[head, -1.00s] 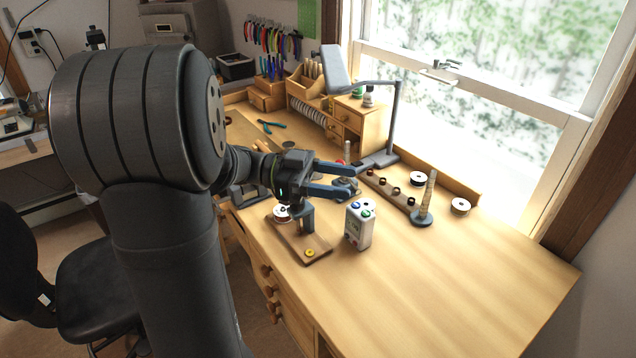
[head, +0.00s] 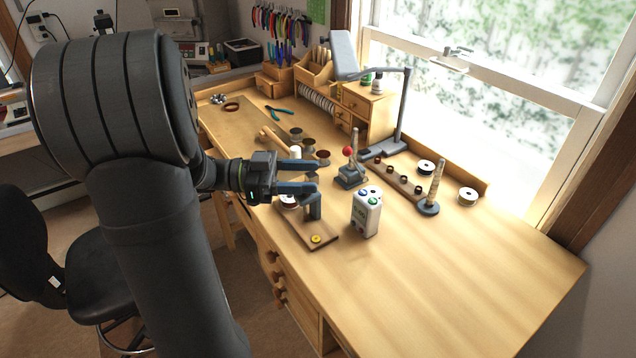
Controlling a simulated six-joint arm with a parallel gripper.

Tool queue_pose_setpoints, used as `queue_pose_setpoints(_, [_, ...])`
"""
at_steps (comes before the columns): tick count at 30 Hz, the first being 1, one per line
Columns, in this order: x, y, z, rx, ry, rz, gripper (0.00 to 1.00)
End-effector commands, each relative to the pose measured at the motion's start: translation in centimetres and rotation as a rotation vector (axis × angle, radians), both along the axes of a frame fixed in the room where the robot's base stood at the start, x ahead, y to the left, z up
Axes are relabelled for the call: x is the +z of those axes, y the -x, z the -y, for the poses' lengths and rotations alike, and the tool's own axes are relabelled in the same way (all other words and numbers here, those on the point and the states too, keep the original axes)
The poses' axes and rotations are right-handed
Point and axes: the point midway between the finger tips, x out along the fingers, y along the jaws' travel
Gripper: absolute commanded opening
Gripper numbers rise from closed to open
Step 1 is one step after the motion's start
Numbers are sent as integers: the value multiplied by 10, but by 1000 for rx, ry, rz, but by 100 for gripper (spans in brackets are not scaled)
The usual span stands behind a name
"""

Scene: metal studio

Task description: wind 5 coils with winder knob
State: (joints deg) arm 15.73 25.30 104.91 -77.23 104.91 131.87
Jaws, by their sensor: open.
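My gripper (head: 316,177) is open, its two blue-grey fingers pointing right with nothing between them. It shows at the left-middle of the bench, above the back part of a small wooden base (head: 321,242). This base carries a grey upright block (head: 314,208), a white-rimmed spool (head: 288,203) and a yellow round piece (head: 316,239) at its front end. Behind and right of the gripper stands a dark device with a red ball knob (head: 347,151); I cannot tell which part is the winder knob. Several dark copper-coloured coils (head: 391,174) sit along a wooden strip.
A white box with blue and green buttons (head: 365,214) stands right of the base. A wound cone on a round foot (head: 434,187), a white spool (head: 467,196) and a desk lamp (head: 403,105) stand further right and back. The front right bench top is clear.

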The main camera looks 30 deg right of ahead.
Motion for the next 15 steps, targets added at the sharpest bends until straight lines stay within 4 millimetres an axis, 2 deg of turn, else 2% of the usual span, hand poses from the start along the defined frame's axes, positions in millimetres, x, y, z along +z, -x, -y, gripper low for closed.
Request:
queue_pose_setpoints(1, [-10, -15, -18, 59, -3, -6, 52])
queue_pose_setpoints(3, [-24, -31, -40, 131, -3, -7, 52])
queue_pose_setpoints(9, [-54, -62, -96, 298, -2, -3, 52])
queue_pose_setpoints(12, [-62, -69, -113, 347, -3, -1, 52])
queue_pose_setpoints(15, [-67, -72, -122, 372, -3, -1, 52])
